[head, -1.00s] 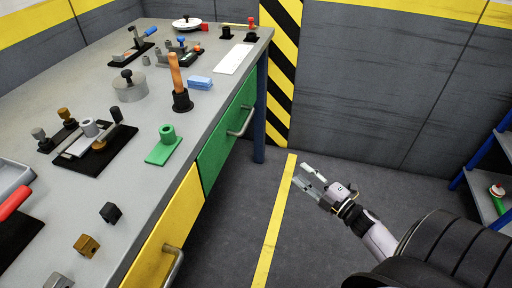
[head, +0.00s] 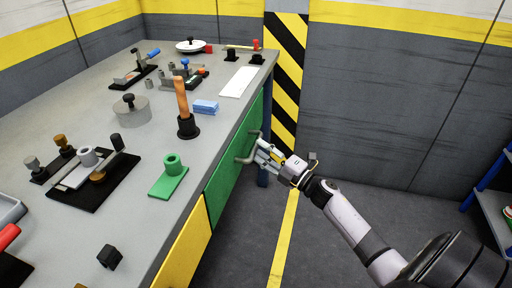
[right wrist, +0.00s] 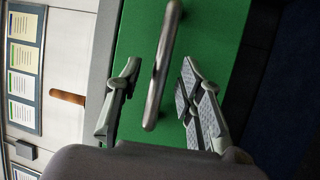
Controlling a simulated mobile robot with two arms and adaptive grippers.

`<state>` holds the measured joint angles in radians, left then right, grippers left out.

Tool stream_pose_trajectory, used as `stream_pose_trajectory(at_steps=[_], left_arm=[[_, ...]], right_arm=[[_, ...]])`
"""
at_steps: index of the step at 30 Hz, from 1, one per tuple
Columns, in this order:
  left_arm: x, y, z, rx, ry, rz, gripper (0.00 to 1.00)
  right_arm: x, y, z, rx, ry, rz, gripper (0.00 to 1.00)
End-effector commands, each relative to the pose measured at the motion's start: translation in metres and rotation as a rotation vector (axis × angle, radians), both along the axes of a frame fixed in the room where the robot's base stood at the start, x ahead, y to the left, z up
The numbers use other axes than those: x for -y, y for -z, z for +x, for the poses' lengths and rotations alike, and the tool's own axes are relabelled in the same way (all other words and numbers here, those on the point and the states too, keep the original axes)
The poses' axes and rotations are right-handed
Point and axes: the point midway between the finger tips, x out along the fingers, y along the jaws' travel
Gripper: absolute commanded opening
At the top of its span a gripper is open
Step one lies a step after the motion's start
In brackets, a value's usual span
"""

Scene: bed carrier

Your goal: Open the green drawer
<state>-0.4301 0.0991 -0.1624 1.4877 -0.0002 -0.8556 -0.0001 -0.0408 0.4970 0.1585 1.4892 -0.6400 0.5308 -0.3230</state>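The green drawer (head: 228,178) is in the side of the workbench, and its front looks flush with the bench. Its metal bar handle (head: 248,148) stands out from the front. My right gripper (head: 262,152) is at the handle. In the right wrist view the handle (right wrist: 163,65) runs between the two spread fingers of the gripper (right wrist: 155,95), and the green front (right wrist: 215,35) lies behind it. Neither finger visibly presses on the handle. My left gripper is not in view.
A yellow drawer (head: 184,248) is beside the green one, nearer to me. The workbench top (head: 150,215) carries several tools and fixtures. A striped wall panel (head: 286,75) stands behind. A blue shelf (head: 492,205) is at the far right, with open floor between.

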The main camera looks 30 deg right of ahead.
Motion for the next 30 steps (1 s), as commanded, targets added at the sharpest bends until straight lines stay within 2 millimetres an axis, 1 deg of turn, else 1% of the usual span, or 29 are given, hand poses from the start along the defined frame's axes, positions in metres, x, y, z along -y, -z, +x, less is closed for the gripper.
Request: stream_pose_trajectory(at_steps=[1,6,10,16,30], left_arm=[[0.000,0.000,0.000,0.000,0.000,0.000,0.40],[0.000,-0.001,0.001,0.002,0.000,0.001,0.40],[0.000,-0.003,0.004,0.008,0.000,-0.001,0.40],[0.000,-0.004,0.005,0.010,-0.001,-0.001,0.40],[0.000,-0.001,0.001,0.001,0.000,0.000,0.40]], right_arm=[[-0.002,-0.002,0.008,0.001,0.001,0.002,0.35],[-0.007,-0.003,0.021,-0.001,0.001,0.002,0.35],[-0.008,-0.004,0.025,-0.001,0.001,0.002,0.35],[-0.008,-0.004,0.025,-0.002,0.001,0.002,0.35],[-0.008,-0.004,0.024,-0.002,0.001,0.002,0.04]])
